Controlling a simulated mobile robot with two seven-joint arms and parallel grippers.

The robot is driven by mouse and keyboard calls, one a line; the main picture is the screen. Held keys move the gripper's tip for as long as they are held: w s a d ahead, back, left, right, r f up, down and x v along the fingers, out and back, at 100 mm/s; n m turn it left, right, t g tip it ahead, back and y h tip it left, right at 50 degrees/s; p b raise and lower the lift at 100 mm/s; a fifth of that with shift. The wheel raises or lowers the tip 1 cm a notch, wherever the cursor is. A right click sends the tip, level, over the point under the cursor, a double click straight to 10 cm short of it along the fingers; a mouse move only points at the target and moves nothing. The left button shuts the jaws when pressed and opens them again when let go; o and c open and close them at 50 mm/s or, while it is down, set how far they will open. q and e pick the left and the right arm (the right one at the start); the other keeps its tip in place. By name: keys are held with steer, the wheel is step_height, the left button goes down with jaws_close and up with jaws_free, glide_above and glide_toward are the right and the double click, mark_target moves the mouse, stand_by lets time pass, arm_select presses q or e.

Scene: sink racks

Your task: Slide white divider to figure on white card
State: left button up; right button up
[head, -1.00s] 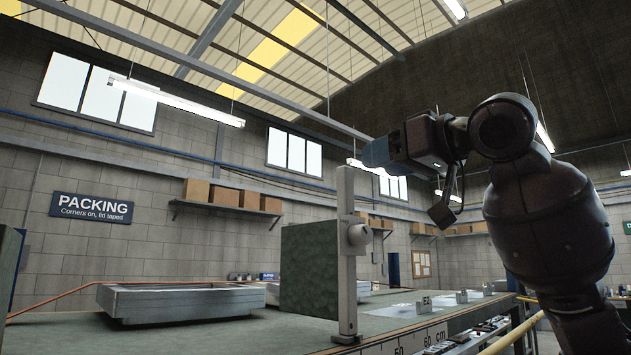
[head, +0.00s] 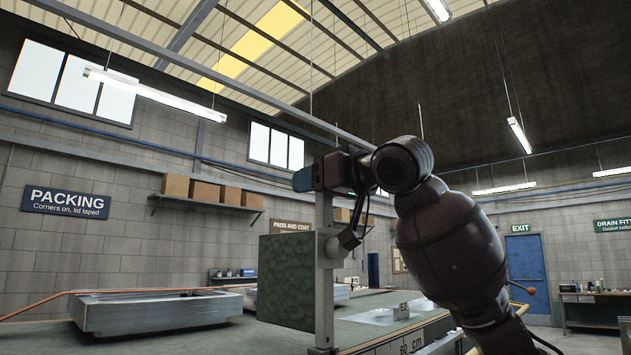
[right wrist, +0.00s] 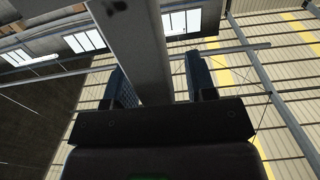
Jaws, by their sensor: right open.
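A pale grey-white upright post (head: 325,275), which may be the divider, stands at the table's front edge with a knob on its side and a dark green block (head: 286,282) beside it. In the right wrist view, the post (right wrist: 143,45) runs between the two blue fingers of my open right gripper (right wrist: 160,88). A small card marked E2 or similar (head: 402,311) stands on the table right of the post; its print is too small to read surely. My left gripper is not in view.
A scale strip reading 60 cm (head: 405,346) runs along the table's front edge. A grey metal sink or tray (head: 150,312) lies on the table at left, with another partly hidden behind the block. Shelves with boxes hang on the far wall.

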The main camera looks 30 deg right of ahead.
jaws_close()
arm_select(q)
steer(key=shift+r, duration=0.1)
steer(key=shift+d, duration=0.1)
arm_select(e)
steer(key=shift+d, duration=0.1)
